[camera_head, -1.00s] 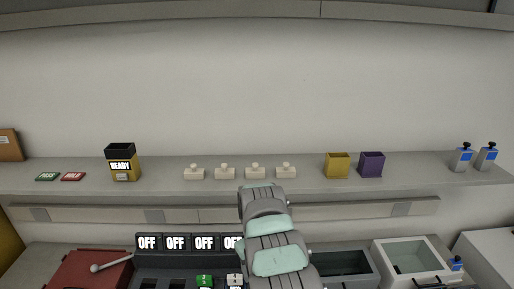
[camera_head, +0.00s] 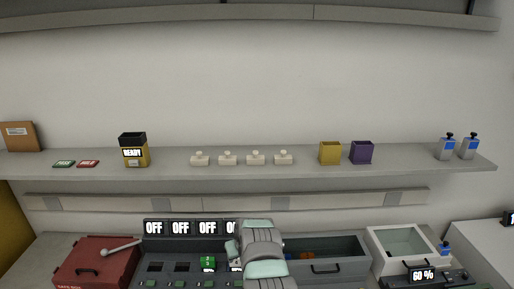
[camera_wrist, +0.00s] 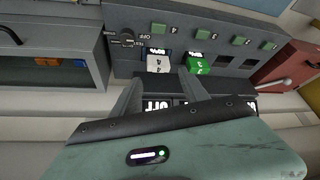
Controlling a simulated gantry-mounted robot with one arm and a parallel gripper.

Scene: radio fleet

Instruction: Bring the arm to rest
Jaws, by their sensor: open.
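My arm (camera_head: 263,262) rises from the bottom edge in the head view, in front of the dark charging panel (camera_head: 185,257). It hides the panel's right part. My gripper (camera_wrist: 161,80) shows in the wrist view with its two fingers apart and nothing seen between them. Beyond the fingertips, a white block (camera_wrist: 158,64) and a green block (camera_wrist: 198,66) sit in slots of the panel. I cannot tell whether the fingers touch anything. The green block also shows in the head view (camera_head: 208,262), left of the arm.
A red box (camera_head: 95,262) stands left of the panel, a grey drawer (camera_head: 340,268) and white-rimmed bin (camera_head: 375,240) right. The shelf (camera_head: 300,168) behind holds a READY holder (camera_head: 134,155), several white pieces, a yellow cup (camera_head: 330,153) and a purple cup (camera_head: 361,153).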

